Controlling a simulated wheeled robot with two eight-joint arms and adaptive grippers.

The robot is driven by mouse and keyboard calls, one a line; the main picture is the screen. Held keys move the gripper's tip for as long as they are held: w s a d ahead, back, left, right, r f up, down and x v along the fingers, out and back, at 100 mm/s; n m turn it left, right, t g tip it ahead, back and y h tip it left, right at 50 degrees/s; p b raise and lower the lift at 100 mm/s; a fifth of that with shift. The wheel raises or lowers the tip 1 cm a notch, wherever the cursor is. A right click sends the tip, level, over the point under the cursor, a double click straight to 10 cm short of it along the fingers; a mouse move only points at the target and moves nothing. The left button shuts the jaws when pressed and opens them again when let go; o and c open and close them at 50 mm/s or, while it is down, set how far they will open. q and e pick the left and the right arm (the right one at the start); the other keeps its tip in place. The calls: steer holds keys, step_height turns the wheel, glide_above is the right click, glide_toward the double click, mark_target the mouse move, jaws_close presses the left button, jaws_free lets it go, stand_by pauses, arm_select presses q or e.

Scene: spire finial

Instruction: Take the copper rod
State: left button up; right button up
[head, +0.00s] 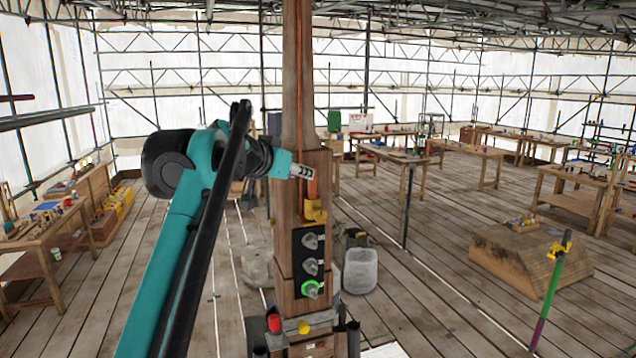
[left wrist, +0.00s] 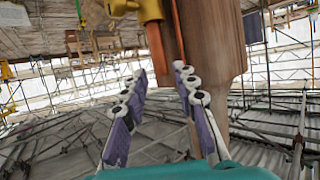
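The copper rod (head: 312,188) stands upright in a yellow holder (head: 315,212) on the front of the wooden post. In the left wrist view, which looks turned over, the rod (left wrist: 157,46) runs from the yellow holder (left wrist: 148,10) toward the gap between my fingertips. My left gripper (head: 302,171) is at the rod's upper end in the head view. Its fingers (left wrist: 162,80) are spread, with a gap between them in the wrist view. I cannot tell whether either finger touches the rod. My right gripper is not in view.
The wooden post (head: 290,230) rises close behind the gripper, with a thin copper strip (head: 299,110) along it. A black panel with several knobs (head: 311,265) is below the holder. Workbenches (head: 390,155) stand further back. A green and purple pole (head: 551,285) is at right.

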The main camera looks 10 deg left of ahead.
arm_select(q)
steer(key=p, duration=0.2)
glide_above(309, 199)
steer(key=f, duration=0.3)
steer(key=shift+s+d+f, duration=0.15)
steer(key=shift+s+d, duration=0.05)
steer(key=shift+s+b, duration=0.1)
steer(key=shift+b, duration=0.2)
jaws_close()
